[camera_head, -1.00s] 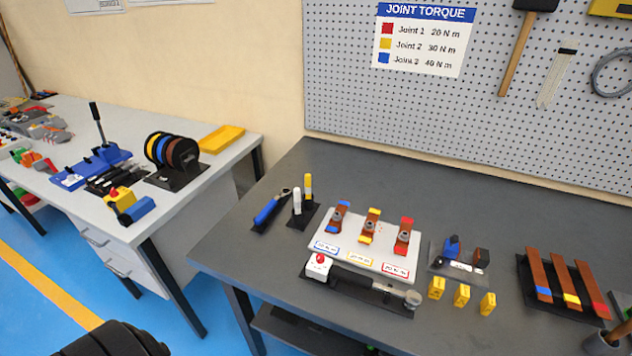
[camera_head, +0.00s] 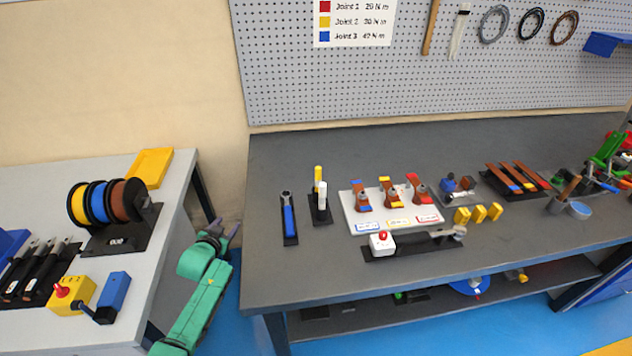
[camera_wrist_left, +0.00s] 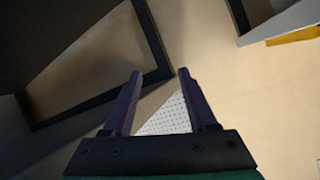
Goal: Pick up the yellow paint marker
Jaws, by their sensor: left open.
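The yellow paint marker (camera_head: 318,177) stands upright in a small black holder (camera_head: 321,216) on the left part of the dark workbench. A white marker (camera_head: 322,196) stands in front of it in the same holder and hides its lower part. My left gripper (camera_head: 226,231) is in the gap between the two tables, left of the workbench and well apart from the marker. In the left wrist view its two fingers (camera_wrist_left: 156,100) are spread with nothing between them. The marker is not in the wrist view. My right gripper is not in view.
A blue-handled tool (camera_head: 288,218) lies left of the holder. The workbench's left front corner is clear. Cable spools (camera_head: 106,202) stand on the left table.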

